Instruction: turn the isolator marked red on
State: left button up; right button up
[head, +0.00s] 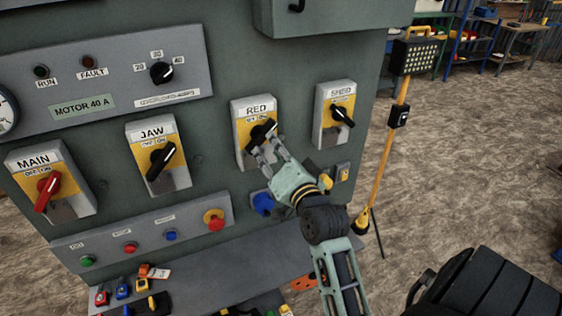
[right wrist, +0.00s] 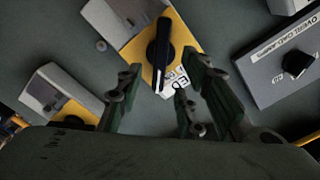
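The isolator marked RED (head: 243,110) is a grey box with a yellow plate and a black handle (head: 263,131), on the green cabinet's front. The handle slants up to the right in the head view. My right gripper (head: 269,148) is at its lower part, fingers pointing at it. In the right wrist view the black handle (right wrist: 161,50) stands ahead of my right gripper (right wrist: 165,82), between the lines of its open fingers. The fingers are spread with a gap; I cannot tell whether either touches the handle. My left gripper is not in view.
Similar isolators are MAIN (head: 34,160) with a red handle, JAW (head: 152,130) to the left and SHED (head: 336,92) to the right. Push buttons sit on a lower panel (head: 150,232). A yellow lamp stand (head: 388,150) stands right of the cabinet.

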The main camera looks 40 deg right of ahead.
jog(key=v, duration=0.5)
dwell(0.4)
